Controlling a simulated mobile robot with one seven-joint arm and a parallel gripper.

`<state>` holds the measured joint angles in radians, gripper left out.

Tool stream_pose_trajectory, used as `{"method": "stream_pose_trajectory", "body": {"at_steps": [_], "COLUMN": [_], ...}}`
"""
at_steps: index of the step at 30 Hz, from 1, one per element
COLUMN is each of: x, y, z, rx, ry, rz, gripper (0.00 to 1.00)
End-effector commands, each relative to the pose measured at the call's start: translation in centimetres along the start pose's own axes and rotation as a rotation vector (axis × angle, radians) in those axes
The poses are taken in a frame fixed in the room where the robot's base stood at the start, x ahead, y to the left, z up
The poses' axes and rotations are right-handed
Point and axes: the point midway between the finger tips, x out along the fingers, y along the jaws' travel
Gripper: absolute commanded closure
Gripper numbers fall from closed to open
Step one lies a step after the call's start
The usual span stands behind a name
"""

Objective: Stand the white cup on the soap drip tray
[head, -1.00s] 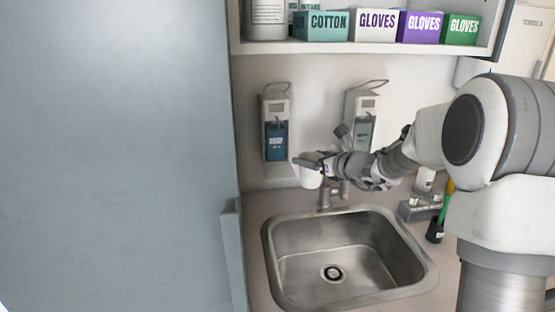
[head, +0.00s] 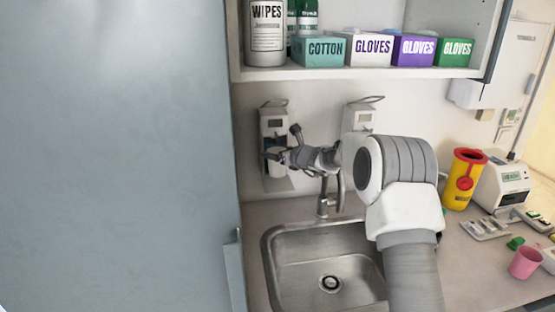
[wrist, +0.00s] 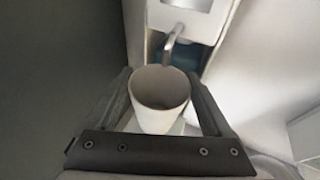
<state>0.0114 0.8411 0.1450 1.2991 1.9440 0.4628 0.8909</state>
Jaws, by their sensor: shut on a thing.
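My gripper (head: 273,156) is shut on the white cup (wrist: 160,108), one finger on each side of it in the wrist view. The cup is upright, with its empty inside open to the camera. In the head view the cup (head: 277,166) is small and partly covered by my gripper, in front of the left wall dispenser (head: 273,122). The dispenser's metal spout (wrist: 173,42) reaches over the cup's far rim. The pale soap drip tray (head: 279,185) shows just below the cup. I cannot tell whether the cup touches it.
The tap (head: 323,198) and sink (head: 300,235) lie below and right of my gripper. A second dispenser (head: 360,117) hangs to the right. A tall grey panel (head: 120,150) stands close on the left. A shelf with boxes (head: 400,73) is above.

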Motion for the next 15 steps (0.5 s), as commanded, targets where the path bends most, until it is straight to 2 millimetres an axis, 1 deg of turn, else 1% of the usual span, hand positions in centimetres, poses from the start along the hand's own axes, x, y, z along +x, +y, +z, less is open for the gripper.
{"method": "stream_pose_trajectory", "body": {"at_steps": [1,3,6,15], "x": [0.2,0.5,0.8,0.9], "y": [0.0,0.0,0.1,0.0], "z": [-0.9,-1.8,-2.8,-3.1], "rx": [0.003,0.003,0.002,0.000], "ry": [0.004,0.004,0.003,0.000], "rz": [0.001,0.001,0.001,0.000], "gripper": [0.73,0.73,0.73,0.73]}}
